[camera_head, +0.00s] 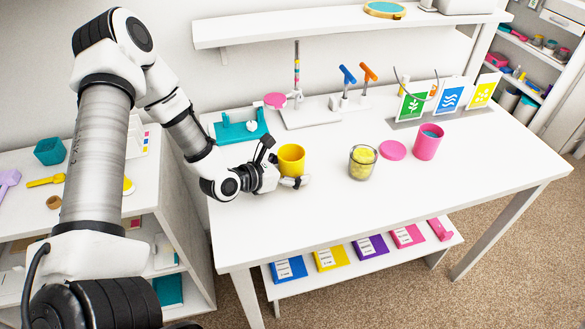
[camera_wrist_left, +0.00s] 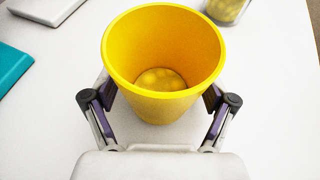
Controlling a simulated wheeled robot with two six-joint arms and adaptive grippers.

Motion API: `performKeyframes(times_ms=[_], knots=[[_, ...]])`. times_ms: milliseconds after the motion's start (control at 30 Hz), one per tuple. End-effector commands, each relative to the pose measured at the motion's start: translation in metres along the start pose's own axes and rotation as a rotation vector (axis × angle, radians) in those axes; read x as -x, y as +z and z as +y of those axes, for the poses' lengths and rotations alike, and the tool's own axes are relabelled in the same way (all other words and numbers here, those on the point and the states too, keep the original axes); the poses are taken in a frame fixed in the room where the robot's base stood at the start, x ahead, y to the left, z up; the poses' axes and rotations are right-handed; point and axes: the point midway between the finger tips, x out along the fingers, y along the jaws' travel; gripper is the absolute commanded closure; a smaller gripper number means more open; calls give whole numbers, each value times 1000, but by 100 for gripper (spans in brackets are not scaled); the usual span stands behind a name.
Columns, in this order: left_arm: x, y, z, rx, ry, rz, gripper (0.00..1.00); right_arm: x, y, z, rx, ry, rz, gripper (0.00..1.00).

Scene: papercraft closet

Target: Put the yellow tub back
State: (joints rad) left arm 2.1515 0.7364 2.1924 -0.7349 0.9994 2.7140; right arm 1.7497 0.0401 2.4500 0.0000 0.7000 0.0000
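The yellow tub (camera_head: 291,159) is upright on the left part of the white table, its mouth open upward. My left gripper (camera_head: 282,167) reaches it from the left, low over the table. In the left wrist view, the tub (camera_wrist_left: 160,110) fills the space between the two fingers of the left gripper (camera_wrist_left: 160,98). The fingers lie against opposite sides of its wall, with their tips partly hidden behind it. A yellow, lumpy-looking patch shows at the tub's bottom. I cannot tell whether the tub's base touches the table. My right gripper is not in view.
A glass jar with yellow contents (camera_head: 362,163), a pink lid (camera_head: 392,150) and a pink tub (camera_head: 428,142) stand to the right. A teal stand (camera_head: 240,127) and a white stand (camera_head: 310,113) are behind. The table's front is clear. A wall shelf (camera_head: 330,22) hangs above.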

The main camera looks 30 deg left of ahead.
Motion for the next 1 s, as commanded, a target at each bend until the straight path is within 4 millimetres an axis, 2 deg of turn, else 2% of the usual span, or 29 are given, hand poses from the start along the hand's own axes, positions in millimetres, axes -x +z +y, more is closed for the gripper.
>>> performKeyframes(times_ms=[233, 367, 667, 867, 900, 1000], knots=[[1, 2, 0, 0, 0, 0, 15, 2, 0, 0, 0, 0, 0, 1], [8, 5, 2, 4, 4, -1, 15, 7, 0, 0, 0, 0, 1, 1], [63, 8, 1, 11, 4, -5, 15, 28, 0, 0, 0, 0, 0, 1], [96, 10, 0, 10, 3, -4, 15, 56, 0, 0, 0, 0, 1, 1], [103, 12, 1, 9, 4, -3, 15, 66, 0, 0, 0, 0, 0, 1], [114, 10, 1, 7, 3, -1, 15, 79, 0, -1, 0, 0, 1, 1]])
